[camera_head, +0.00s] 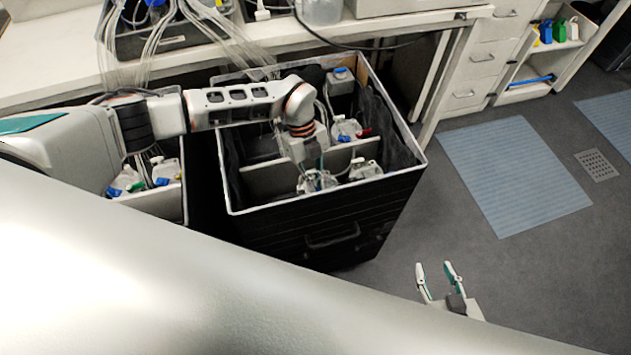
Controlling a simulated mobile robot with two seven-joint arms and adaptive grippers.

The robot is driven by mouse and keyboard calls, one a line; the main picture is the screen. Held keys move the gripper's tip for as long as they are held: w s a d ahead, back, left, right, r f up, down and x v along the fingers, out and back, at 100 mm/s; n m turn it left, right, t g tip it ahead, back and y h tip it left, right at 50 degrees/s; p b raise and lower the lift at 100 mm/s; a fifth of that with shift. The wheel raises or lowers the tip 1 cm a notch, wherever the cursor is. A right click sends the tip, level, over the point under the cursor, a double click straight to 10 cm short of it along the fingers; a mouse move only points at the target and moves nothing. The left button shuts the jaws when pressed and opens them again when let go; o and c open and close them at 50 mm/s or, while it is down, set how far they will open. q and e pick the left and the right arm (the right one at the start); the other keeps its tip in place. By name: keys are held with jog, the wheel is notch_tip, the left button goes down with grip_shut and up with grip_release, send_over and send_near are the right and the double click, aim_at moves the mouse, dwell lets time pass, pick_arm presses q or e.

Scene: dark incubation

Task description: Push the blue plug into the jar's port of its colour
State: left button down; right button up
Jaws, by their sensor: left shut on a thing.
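My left gripper (308,160) points down into the black crate, just above a white jar (317,183) in its front part. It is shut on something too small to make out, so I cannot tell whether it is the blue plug. The gripper partly hides this jar, and its ports are not clear. Another white jar (366,171) stands to its right. A jar with a blue top (345,129) stands behind the divider. My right gripper (435,268) is open and empty over the floor at the lower right.
The black crate (290,228) has a pale rim and inner dividers. Clear tubes (262,66) run from the bench (60,72) into it. A second crate (160,205) with jars stands left. My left arm crosses above both crates. The floor at right, with blue mats (512,175), is free.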

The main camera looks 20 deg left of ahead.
dwell(0.8)
pick_arm(q)
jog(key=shift+f+b, duration=0.4)
jog(key=shift+f, duration=0.55)
dwell(0.6)
jog(key=c, duration=2)
grip_release()
jog(key=shift+c, duration=0.2)
